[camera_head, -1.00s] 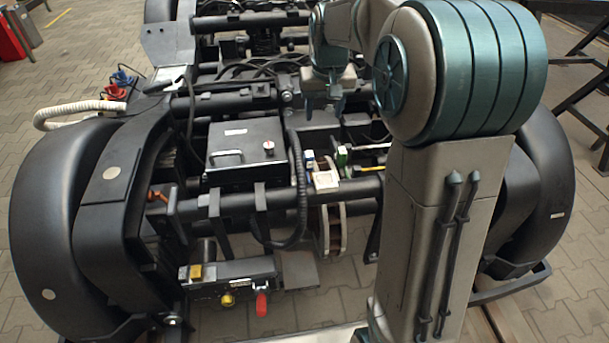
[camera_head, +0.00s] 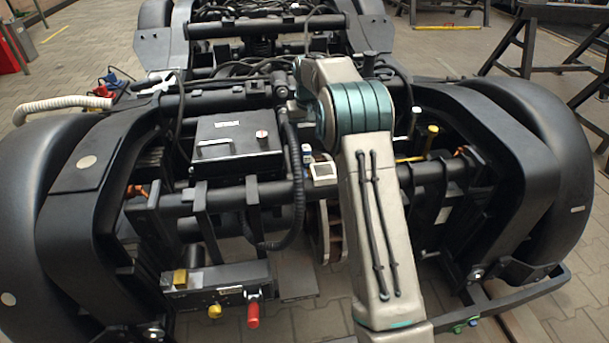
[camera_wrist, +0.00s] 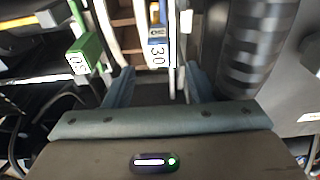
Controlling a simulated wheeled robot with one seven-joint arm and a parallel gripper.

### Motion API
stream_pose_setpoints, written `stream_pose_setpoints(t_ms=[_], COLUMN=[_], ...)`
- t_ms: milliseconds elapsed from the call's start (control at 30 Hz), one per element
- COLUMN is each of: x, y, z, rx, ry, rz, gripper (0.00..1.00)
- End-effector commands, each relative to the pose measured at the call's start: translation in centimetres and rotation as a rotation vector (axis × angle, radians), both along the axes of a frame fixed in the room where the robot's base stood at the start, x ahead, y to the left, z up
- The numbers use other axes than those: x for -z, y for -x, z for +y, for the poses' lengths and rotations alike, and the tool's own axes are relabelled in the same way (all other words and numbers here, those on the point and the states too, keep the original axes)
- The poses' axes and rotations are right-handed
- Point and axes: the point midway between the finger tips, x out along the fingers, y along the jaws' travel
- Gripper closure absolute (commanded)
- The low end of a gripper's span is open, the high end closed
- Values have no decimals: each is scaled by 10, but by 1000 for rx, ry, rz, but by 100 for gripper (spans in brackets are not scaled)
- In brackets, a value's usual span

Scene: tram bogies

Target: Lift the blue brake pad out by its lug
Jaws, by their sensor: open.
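In the wrist view a narrow upright piece with a blue band (camera_wrist: 156,33) and a white tag reading 30 lies ahead of my gripper (camera_wrist: 161,72), roughly between its two fingers. It appears to be the blue brake pad's lug; the pad below cannot be made out. The fingers are open and apart, with nothing visibly gripped. In the head view a small blue-topped piece (camera_head: 307,151) stands by the front crossbar, left of my arm. My gripper is hidden behind my arm there.
A green tagged piece (camera_wrist: 88,50) stands left of the fingers, and a dark ribbed hose (camera_wrist: 256,45) runs close on the right. A white square device (camera_head: 324,172) sits on the crossbar. A black box (camera_head: 238,145) lies to its left. A yellow-topped post (camera_head: 432,132) stands to the right.

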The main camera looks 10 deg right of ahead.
Motion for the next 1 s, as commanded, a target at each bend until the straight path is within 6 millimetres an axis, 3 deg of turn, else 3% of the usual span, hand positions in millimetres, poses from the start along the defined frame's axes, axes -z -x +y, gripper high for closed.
stream_pose_setpoints(t_ms=[33, 200, 433, 700, 1000], x=[16, 47, 62, 100, 104], y=[-1, -6, -8, -12, -14], z=[0, 0, 1, 3, 2], rx=[0, 0, 0, 0, 0], ry=[0, 0, 0, 1, 1], rz=[3, 2, 1, 1, -1], gripper=[49, 49, 49, 49, 52])
